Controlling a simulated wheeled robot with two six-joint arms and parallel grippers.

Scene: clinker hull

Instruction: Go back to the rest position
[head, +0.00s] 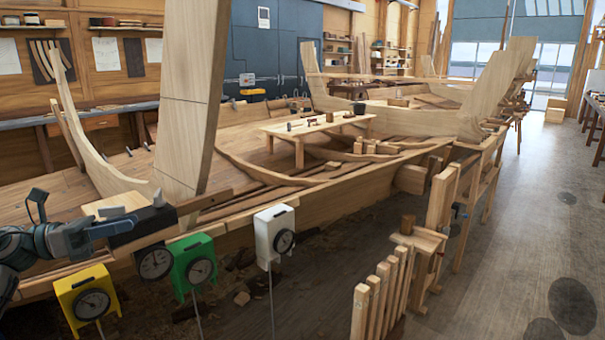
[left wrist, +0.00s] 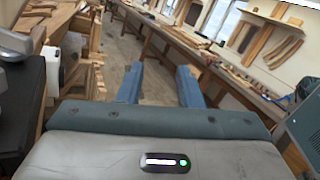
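My left gripper (head: 112,220) is at the left edge of the head view, above the hull's near side and close to the black dial timer (head: 155,262). Whether it touches the timer I cannot tell. In the left wrist view its two blue fingers (left wrist: 160,86) stand apart, with only floor showing between them. It is open and empty. My right gripper is not in view.
A yellow timer (head: 88,302), a green timer (head: 193,268) and a white timer (head: 274,236) line the hull's near side. A wooden hull (head: 330,203) fills the middle. Wooden slats (head: 375,300) stand in front. Floor at the right is open.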

